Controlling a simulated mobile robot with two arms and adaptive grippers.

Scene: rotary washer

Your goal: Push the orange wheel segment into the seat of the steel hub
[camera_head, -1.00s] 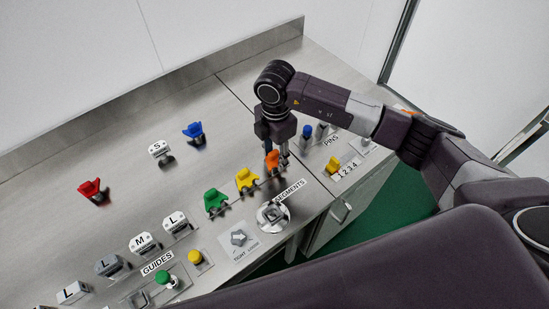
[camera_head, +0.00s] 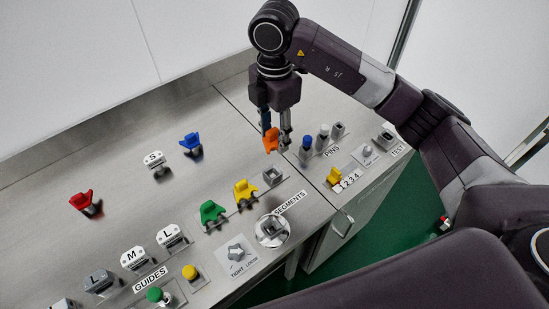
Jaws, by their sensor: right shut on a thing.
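My right gripper (camera_head: 277,139) is shut on the orange wheel segment (camera_head: 270,141). It holds the segment in the air above the counter, up and behind a small empty grey holder (camera_head: 273,176) at the end of the SEGMENTS row. The steel hub (camera_head: 272,229) sits on a round plate near the counter's front edge, in front of the SEGMENTS label. Its square grey top faces up, and no coloured segment shows on it. The segment is well apart from the hub. My left gripper is not in view.
A yellow segment (camera_head: 246,193) and a green segment (camera_head: 212,214) stand left of the empty holder. Blue (camera_head: 191,144) and red (camera_head: 85,204) segments stand farther back. Pins (camera_head: 322,138) stand right of the gripper. A TIGHT/LOOSE plate (camera_head: 236,253) lies left of the hub.

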